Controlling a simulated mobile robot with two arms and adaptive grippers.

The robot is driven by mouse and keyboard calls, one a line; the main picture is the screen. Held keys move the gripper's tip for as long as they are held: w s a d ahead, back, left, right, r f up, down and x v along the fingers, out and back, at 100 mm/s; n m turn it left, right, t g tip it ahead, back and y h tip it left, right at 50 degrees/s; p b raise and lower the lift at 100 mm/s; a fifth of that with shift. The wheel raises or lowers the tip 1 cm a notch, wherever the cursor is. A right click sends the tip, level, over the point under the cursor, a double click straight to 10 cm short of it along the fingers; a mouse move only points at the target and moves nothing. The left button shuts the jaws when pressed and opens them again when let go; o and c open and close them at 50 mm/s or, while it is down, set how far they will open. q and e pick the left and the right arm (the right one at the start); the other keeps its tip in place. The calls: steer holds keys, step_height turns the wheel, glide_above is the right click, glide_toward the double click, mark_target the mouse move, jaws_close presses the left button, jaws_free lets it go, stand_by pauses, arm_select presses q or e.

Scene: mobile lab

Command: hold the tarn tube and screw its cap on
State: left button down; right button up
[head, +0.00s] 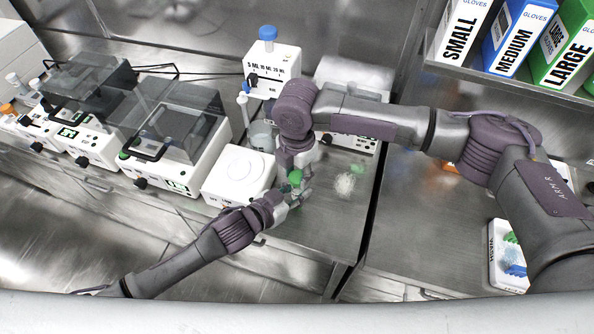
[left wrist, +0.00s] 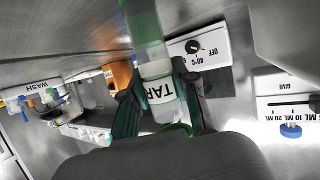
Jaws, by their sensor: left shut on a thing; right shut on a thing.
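The tarn tube (left wrist: 154,58) is clear, with a white label whose letters TAR read upside down and a green part at the top of the left wrist view. My left gripper (head: 293,200) is shut around it, its two fingers on either side of the label. In the head view, the green cap (head: 295,177) is just above my left gripper. My right gripper (head: 299,164) comes down from above and is shut on the cap. The tube is mostly hidden there by the grippers. I cannot tell how the cap sits on the tube's mouth.
A white device with a round top (head: 239,172) stands close left of the grippers. A dispenser (head: 272,72) with a blue knob is behind. Lidded machines (head: 178,130) line the left. The steel bench (head: 330,225) is bare in front. A glove-box shelf (head: 515,83) is at the upper right.

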steer(key=shift+f, duration=0.1)
steer(key=shift+f, duration=0.8)
steer(key=shift+f, duration=0.55)
